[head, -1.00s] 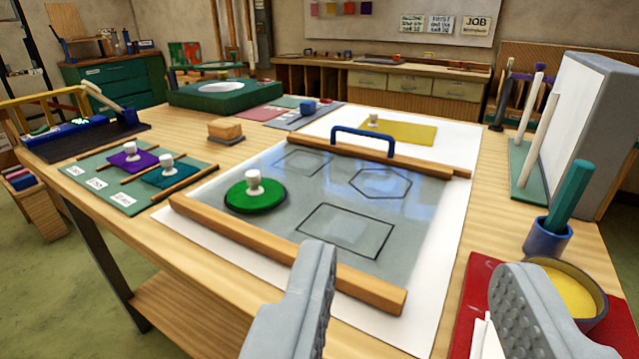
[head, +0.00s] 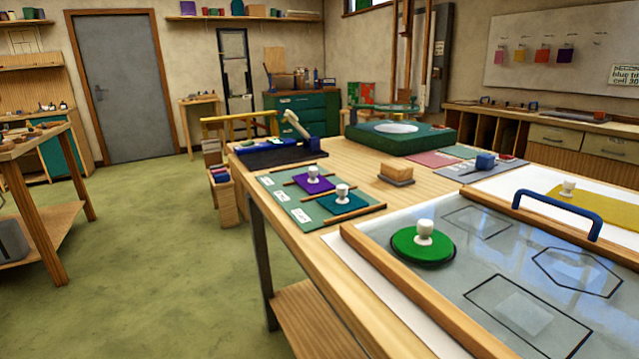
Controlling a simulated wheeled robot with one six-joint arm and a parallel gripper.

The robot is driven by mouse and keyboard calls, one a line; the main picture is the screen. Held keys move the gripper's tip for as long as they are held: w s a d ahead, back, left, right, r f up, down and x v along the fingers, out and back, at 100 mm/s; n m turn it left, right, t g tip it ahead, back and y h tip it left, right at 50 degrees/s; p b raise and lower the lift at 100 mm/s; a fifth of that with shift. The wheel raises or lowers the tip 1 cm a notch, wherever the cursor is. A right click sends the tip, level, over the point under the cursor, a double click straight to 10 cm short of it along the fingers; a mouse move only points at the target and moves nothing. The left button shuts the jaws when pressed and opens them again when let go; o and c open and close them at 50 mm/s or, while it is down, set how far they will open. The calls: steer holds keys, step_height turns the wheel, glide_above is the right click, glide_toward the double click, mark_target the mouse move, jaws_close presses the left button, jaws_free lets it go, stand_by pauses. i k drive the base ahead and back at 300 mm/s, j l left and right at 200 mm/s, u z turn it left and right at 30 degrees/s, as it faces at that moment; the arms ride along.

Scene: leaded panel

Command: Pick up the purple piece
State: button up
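The purple piece (head: 307,183) is a flat purple shape with a white knob. It lies on a green sorting board (head: 284,196) with wooden dividers, near the left edge of the wooden table. A teal piece (head: 343,202) with a white knob lies beside it on the same board, nearer to me. My gripper does not show in the head view now, so its opening cannot be seen.
A panel board (head: 470,262) with wooden rails and a blue handle (head: 557,206) fills the right foreground, with a green round piece (head: 423,245) on it. Open green floor (head: 165,265) lies left of the table.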

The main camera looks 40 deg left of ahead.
mark_target(313, 182)
steer(key=i+j, duration=0.15)
steer(key=j, duration=0.2)
steer(key=i+j, duration=0.1)
steer(key=j, duration=0.3)
steer(key=i+j, duration=0.15)
steer(key=j, duration=0.2)
steer(key=i+j, duration=0.1)
steer(key=j, duration=0.25)
steer(key=i+j, duration=0.15)
steer(key=j, duration=0.25)
